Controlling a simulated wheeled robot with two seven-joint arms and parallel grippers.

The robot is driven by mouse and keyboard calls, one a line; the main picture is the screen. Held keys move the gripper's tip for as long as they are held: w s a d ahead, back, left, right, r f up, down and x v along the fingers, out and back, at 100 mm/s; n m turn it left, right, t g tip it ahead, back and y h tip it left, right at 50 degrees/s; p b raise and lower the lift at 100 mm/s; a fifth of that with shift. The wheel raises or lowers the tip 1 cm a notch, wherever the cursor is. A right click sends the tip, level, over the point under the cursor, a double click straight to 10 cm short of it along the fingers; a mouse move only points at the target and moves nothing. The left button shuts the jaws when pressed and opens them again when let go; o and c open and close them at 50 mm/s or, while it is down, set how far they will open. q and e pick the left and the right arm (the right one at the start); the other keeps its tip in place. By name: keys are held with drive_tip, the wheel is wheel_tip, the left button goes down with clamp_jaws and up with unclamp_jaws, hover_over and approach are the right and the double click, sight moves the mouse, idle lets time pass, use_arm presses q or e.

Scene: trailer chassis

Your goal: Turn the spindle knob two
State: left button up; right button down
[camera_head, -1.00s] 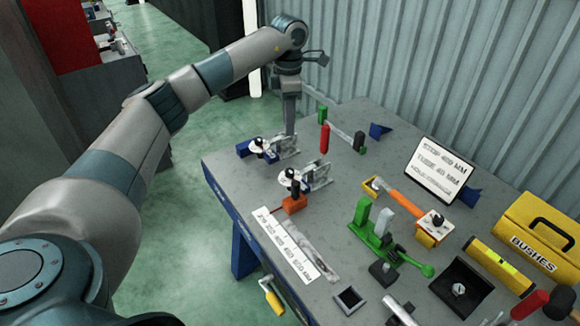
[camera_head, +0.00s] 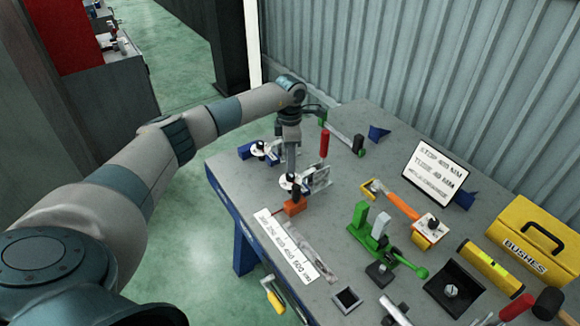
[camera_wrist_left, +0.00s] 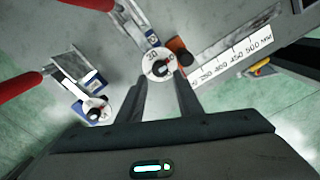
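Two spindle knobs with white dials stand near the bench's left edge. The nearer dial (camera_head: 287,181) is beside an orange block (camera_head: 295,206); the farther knob (camera_head: 260,147) is by a blue block. My left gripper (camera_head: 291,171) points down right over the nearer dial and partly hides it. In the left wrist view my left gripper (camera_wrist_left: 158,86) has its fingers apart, with the nearer dial's black knob (camera_wrist_left: 160,68) just ahead of the gap. I cannot tell whether they touch it. The other dial (camera_wrist_left: 94,110) lies to the left there. My right gripper is out of view.
A red upright handle (camera_head: 325,143) stands close behind the dials. A ruler strip (camera_head: 285,245) lies in front. A green clamp (camera_head: 375,240), an orange-handled tool (camera_head: 403,206), a sign (camera_head: 437,170) and a yellow box (camera_head: 535,240) stand to the right.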

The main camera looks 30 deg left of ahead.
sight(290, 175)
use_arm(q)
wheel_tip(290, 175, down, 4)
drive_tip(key=shift+r+p, duration=0.1)
drive_tip(key=shift+p, duration=0.5)
drive_tip(key=shift+f, duration=0.8)
drive_tip(key=c, duration=0.8)
